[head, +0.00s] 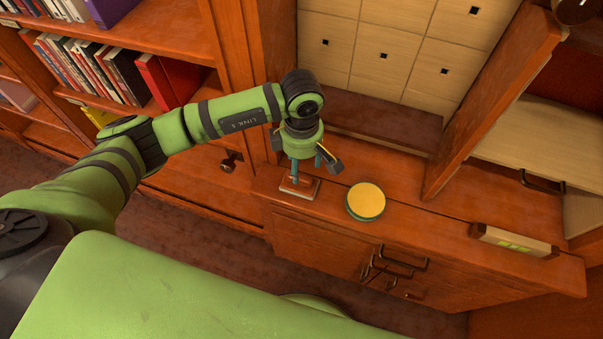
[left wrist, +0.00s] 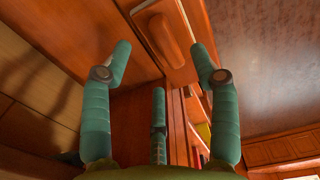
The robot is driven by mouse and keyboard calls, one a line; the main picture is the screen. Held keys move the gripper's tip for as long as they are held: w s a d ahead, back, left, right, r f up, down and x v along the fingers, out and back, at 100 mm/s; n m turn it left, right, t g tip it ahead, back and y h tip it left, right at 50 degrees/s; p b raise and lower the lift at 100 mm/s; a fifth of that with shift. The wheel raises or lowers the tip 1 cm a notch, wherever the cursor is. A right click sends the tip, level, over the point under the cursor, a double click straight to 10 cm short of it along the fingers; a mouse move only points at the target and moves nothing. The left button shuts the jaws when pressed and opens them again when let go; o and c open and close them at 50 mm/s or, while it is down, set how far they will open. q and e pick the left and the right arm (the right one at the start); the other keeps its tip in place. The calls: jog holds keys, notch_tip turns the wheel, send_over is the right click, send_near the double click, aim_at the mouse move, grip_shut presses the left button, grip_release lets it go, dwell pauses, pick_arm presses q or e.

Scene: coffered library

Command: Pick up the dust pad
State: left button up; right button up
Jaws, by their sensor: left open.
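The dust pad (head: 301,186) appears to be the small rectangular wooden block with a raised handle and a pale lower edge. It lies flat on the cabinet ledge at the ledge's left end. My left gripper (head: 310,168) is open and points down just above it. One finger partly hides the pad in the head view. In the left wrist view, the pad (left wrist: 168,38) shows between the spread teal fingers of the left gripper (left wrist: 162,55), with its rounded handle towards me. I see no firm grip on it. My right gripper is not in view.
A round yellow-topped tin (head: 366,201) stands close to the right of the pad. A pale box with green marks (head: 513,242) lies farther right on the ledge (head: 425,225). Bookshelves (head: 150,50) stand at left; an upright wooden panel (head: 490,105) rises behind the ledge.

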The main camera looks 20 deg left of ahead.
aim_at(301, 174)
pick_arm(q)
jog(key=f, duration=0.2)
jog(key=f+p, duration=0.1)
jog(key=shift+s+f, duration=0.35)
jog(key=shift+w+a+f+p, duration=0.1)
jog(key=shift+f+p, duration=0.2)
jog(key=shift+f, duration=0.3)
jog(key=c, duration=1.2)
grip_shut()
jog(key=shift+w+r+b, duration=0.1)
jog(key=shift+r+b, duration=0.25)
jog(key=shift+r, duration=0.25)
notch_tip(301, 174, up, 3)
jog(key=shift+r+b, duration=0.1)
jog(key=shift+b, duration=0.5)
jog(key=s+a+r+b, duration=0.2)
jog(key=s+r, duration=0.4)
jog(key=s, duration=0.5)
jog(key=shift+s+a+r, duration=0.2)
jog(key=shift+a+r, duration=0.15)
jog(key=shift+a, duration=0.1)
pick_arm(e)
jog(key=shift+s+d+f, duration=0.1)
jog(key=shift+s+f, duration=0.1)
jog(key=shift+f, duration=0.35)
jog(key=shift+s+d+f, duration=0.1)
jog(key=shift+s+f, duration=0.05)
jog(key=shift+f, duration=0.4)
